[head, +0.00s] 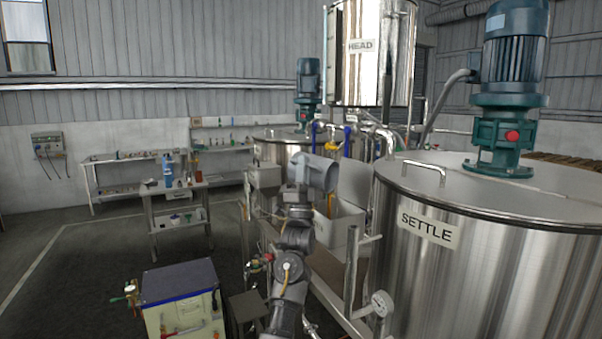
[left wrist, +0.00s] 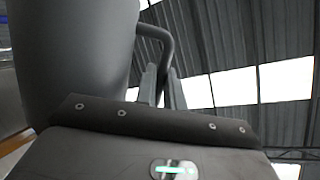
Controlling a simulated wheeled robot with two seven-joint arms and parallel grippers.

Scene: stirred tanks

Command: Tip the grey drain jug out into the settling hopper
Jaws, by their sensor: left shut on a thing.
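The grey drain jug (head: 318,172) is up in the air near the middle of the head view, and it looks tilted over. Its mouth and contents cannot be made out. My left gripper (head: 299,190) is shut on its handle; the left wrist view shows the fingers (left wrist: 163,84) at the handle (left wrist: 158,38) and the dark jug wall (left wrist: 75,60) beside them. A big steel tank marked SETTLE (head: 470,265) stands to the right, apart from the jug. A pale bin (head: 345,228) shows below and behind the jug; I cannot tell if it is the hopper. My right gripper is not in view.
A steel vessel marked HEAD (head: 375,65) rises behind. A cream box with a dark top (head: 182,300) stands on the floor at lower left. A small bench (head: 177,187) stands farther back; open floor lies left.

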